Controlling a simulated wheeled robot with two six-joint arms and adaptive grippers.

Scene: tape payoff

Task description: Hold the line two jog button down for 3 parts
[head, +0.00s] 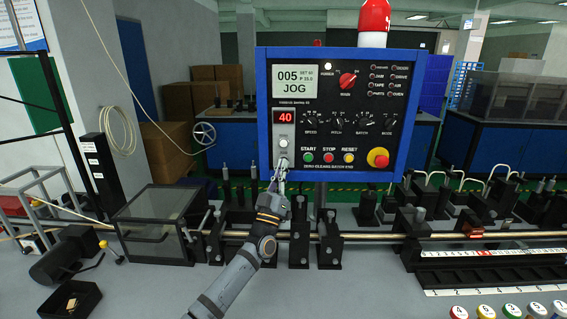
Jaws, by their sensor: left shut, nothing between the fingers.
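The control panel (330,120) is a black face in a blue frame. My left gripper (282,163) is shut and empty, pointing up at the panel's lower left, just below that pale button. Its fingertips are at or very near the panel face and cover whatever is behind them. I cannot make out the small button labels or any contact. My right gripper is out of view.
Green START (308,157), red STOP (329,157) and yellow RESET (349,157) buttons sit right of the gripper, then a red-on-yellow emergency stop (378,158). Below runs a long rail (460,236) with black fixtures. A clear-lidded box (150,230) stands left.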

